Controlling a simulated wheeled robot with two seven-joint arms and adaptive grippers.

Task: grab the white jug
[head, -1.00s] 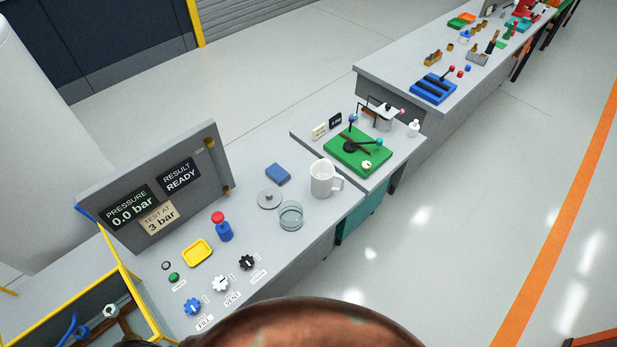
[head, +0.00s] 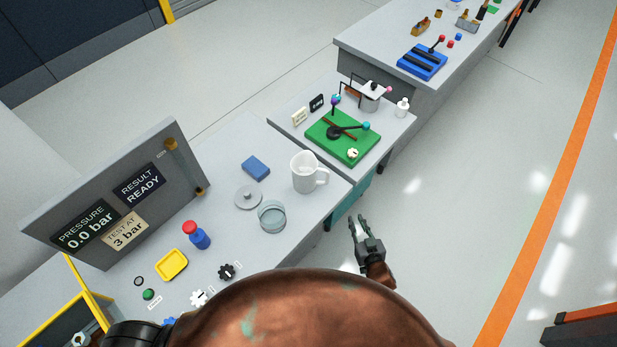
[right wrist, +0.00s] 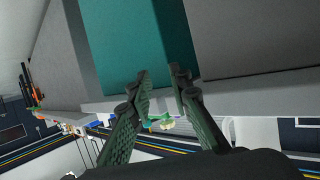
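The white jug (head: 304,174) stands upright near the right edge of the grey bench in the head view, its handle towards the right. My right gripper (head: 358,228) is to the right of and below the jug in the picture, off the bench edge and apart from the jug. In the right wrist view the two fingers of my right gripper (right wrist: 162,74) are spread with nothing between them. The jug cannot be made out in that view. My left gripper is out of view.
A clear glass dish (head: 271,217), a grey lid (head: 248,197) and a blue block (head: 256,167) lie near the jug. A green board (head: 322,131) sits on the adjoining bench. A screen panel (head: 75,185) stands at left. Open floor lies at right.

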